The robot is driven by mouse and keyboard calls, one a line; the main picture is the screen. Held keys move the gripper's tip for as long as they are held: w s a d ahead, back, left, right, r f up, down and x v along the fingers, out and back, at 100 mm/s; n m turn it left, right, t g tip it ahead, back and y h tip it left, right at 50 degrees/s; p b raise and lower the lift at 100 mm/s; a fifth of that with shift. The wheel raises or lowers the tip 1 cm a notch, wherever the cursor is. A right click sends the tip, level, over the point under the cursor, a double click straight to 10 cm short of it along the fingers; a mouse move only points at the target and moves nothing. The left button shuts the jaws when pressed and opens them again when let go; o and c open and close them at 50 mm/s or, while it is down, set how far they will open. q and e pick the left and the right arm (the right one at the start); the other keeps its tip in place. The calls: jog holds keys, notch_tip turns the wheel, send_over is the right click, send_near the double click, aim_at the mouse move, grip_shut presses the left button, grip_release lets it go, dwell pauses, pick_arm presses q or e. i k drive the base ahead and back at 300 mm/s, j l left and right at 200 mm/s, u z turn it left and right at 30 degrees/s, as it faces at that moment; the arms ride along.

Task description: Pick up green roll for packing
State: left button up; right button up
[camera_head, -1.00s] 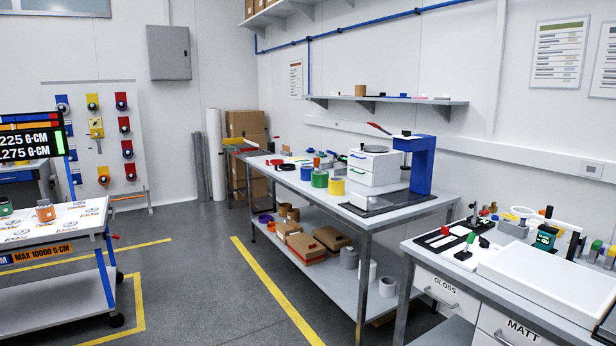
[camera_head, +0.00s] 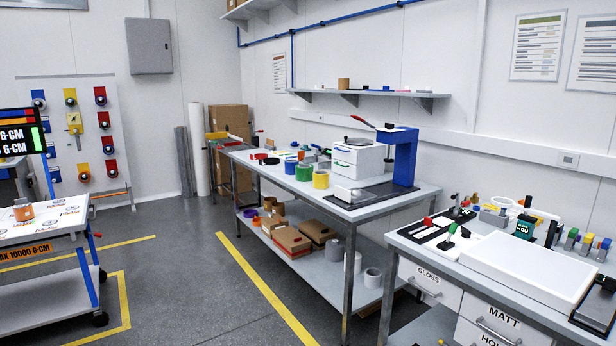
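The green roll (camera_head: 304,172) stands on the long grey workbench (camera_head: 372,211), left of the white drawer unit. A yellow roll (camera_head: 321,180) stands just right of it, nearer the front edge. A blue roll (camera_head: 291,166) stands just left of it. The green roll's top and front side show; the yellow roll is very close to its lower right. Neither of my grippers is in view, and nothing is seen holding the green roll.
A white drawer unit (camera_head: 358,162) and blue press (camera_head: 403,158) stand right of the rolls. The bench's lower shelf holds boxes (camera_head: 291,239) and rolls. A cart (camera_head: 50,283) stands left, a drawer table (camera_head: 467,291) right. The grey floor (camera_head: 185,268) between is clear.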

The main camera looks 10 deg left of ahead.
aim_at(303, 172)
jog(key=i+j+u, duration=0.4)
jog(key=i, duration=0.35)
jog(key=i+u, duration=0.4)
jog(key=i, duration=0.4)
